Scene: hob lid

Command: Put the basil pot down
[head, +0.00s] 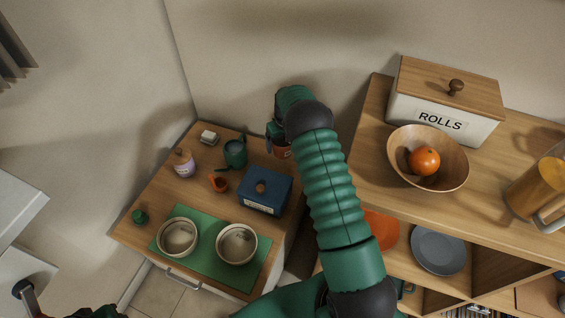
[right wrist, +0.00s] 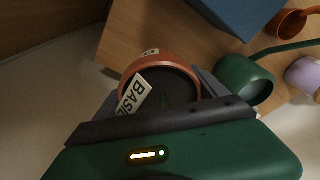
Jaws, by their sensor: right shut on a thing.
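The basil pot (right wrist: 158,85) is a terracotta pot with a pale label reading BASI, its last part hidden, and dark contents. My right gripper (right wrist: 160,105) is shut on it. In the head view a small part of the pot (head: 282,152) shows below my right gripper (head: 273,137), at the back right of the low wooden cabinet top (head: 205,165). My arm hides the rest. I cannot tell whether the pot's base touches the wood. A dark green sliver at the bottom left edge of the head view may be my left gripper; its jaws cannot be made out.
Near the pot are a blue box (head: 265,191), a green watering can (head: 235,153) and a small orange pot (head: 218,183). A lilac jar (head: 184,163) stands farther left. Two bowls (head: 177,237) (head: 237,244) sit on a green mat (head: 207,254). A taller shelf (head: 362,150) is to the right.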

